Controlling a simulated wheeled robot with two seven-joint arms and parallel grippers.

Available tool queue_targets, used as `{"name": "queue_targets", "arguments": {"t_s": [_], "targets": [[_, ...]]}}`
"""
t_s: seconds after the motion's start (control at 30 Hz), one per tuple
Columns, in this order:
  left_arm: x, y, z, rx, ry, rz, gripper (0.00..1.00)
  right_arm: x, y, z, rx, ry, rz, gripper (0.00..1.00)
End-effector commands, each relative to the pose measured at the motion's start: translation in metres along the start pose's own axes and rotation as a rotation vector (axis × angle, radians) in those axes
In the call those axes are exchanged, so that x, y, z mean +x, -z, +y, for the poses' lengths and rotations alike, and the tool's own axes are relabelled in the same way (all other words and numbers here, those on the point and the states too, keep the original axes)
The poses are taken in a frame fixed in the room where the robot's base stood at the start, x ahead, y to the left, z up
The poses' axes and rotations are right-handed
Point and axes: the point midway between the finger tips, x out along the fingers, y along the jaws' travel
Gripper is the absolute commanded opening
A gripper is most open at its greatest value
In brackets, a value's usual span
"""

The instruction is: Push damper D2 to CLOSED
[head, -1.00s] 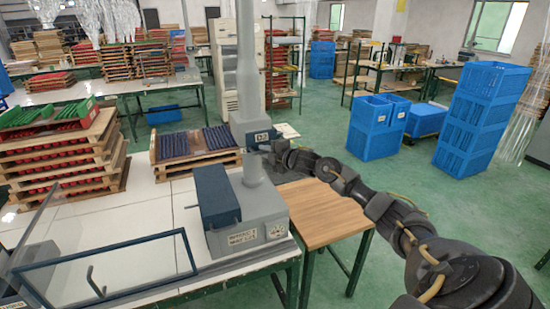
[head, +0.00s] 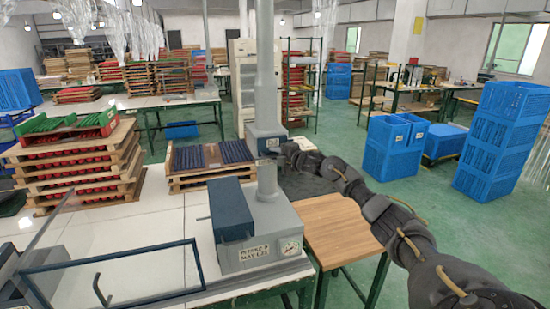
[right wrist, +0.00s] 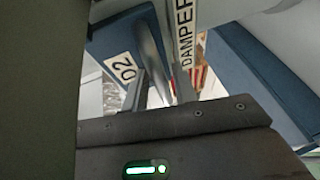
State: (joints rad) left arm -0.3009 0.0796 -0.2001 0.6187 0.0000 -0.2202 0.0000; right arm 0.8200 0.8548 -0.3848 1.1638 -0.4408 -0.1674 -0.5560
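Damper D2 is the blue-grey housing (head: 264,146) on the grey vertical duct in the head view, with a small label on its front. In the right wrist view its D2 label (right wrist: 122,67) sits on a blue face, near a white DAMPER strip (right wrist: 187,40). A curved metal piece (right wrist: 152,52), perhaps the lever, stands between these labels. My right gripper (head: 287,150) is close against the housing's right side. Its fingers are dark and partly hidden in the wrist view, so contact and opening are unclear. My left gripper is out of view.
The duct rises from a grey machine (head: 262,240) with a blue box (head: 232,208) and a gauge. A wooden side table (head: 340,228) lies under my right arm. A framed glass panel (head: 110,258) stands at lower left. Blue crates (head: 392,150) stand right.

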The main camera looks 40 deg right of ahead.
Motion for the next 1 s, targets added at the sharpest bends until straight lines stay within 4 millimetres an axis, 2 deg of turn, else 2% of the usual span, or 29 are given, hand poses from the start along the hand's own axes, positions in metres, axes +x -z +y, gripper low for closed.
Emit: {"name": "queue_targets", "arguments": {"t_s": [0.27,0.43,0.57,0.8,1.0], "targets": [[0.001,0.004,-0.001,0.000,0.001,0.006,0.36,0.000,0.001,-0.001,-0.001,0.002,0.002,0.34],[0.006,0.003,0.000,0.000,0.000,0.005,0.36,-0.011,0.000,-0.004,-0.003,0.002,0.002,0.34],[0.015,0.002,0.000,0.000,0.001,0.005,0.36,-0.030,0.001,-0.005,-0.007,0.002,0.003,0.34],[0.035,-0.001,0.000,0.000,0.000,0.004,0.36,-0.076,-0.001,-0.006,-0.006,0.003,0.001,0.34],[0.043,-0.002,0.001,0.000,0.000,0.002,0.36,-0.101,-0.001,-0.004,-0.003,0.003,0.000,0.34]]}}
